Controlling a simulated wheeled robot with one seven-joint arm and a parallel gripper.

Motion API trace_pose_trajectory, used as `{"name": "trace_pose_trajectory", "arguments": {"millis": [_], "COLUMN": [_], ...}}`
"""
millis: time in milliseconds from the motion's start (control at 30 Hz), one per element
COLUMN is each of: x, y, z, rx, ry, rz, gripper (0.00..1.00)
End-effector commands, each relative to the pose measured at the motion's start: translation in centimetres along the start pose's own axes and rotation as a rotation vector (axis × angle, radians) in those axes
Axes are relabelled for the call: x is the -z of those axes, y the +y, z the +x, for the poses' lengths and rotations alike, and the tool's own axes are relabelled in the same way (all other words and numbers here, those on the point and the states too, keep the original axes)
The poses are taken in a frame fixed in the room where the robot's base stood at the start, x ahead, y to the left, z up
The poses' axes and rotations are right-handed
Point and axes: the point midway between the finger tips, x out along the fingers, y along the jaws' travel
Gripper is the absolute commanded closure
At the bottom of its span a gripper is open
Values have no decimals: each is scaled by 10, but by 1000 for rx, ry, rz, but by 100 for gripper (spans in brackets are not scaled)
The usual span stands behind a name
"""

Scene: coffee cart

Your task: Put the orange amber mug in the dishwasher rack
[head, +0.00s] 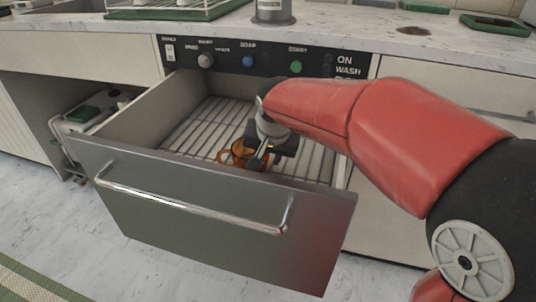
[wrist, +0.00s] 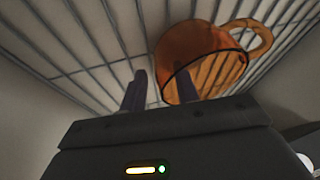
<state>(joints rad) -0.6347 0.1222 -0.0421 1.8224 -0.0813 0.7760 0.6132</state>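The orange amber mug (head: 236,152) is inside the pulled-out dishwasher drawer, at the wire rack (head: 200,128). In the wrist view the translucent mug (wrist: 196,50) has its open rim towards my gripper and its handle to the upper right. My gripper (head: 262,158) is low in the drawer, just right of the mug.
The drawer's steel front (head: 220,225) with its bar handle stands between me and the rack. A control panel (head: 260,60) with buttons and a knob is behind, under the marble counter (head: 340,35). A grey canister (head: 272,10) stands on the counter. Rack room is free left of the mug.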

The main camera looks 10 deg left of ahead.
Motion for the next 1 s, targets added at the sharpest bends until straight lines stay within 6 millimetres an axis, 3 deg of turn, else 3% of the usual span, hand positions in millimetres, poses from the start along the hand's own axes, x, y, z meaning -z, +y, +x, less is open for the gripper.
{"name": "trace_pose_trajectory", "arguments": {"millis": [600,1000], "x": [1,0], "y": [0,0], "z": [-108,-119], "rx": [2,0], "ry": [3,1], "rz": [1,0], "gripper": [69,69]}}
